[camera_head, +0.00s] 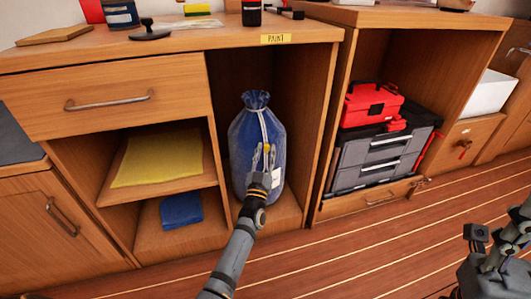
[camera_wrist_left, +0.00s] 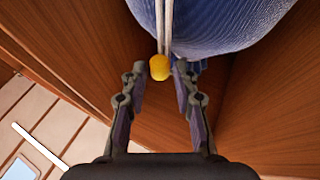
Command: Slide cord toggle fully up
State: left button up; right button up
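A blue drawstring bag (camera_head: 247,140) stands upright in the open cabinet bay, gathered at its neck. A pale double cord hangs down its front. My left gripper (camera_head: 266,160) is in front of the bag. In the left wrist view its two fingers (camera_wrist_left: 160,70) are apart, one on each side of the toggle, with a gap visible on the left side. My right arm is at the lower right, its fingers not clear.
Wooden bay walls flank the bag closely. A shelf with a yellow cloth (camera_head: 158,158) and a blue folded cloth (camera_head: 181,209) are left. A red toolbox (camera_head: 371,104) on grey drawers (camera_head: 378,155) is right. The floor in front is clear.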

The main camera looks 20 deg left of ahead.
pick_arm(q)
jog(key=shift+s, duration=0.1)
jog(key=v, duration=1.2)
jog(key=shift+r, duration=0.1)
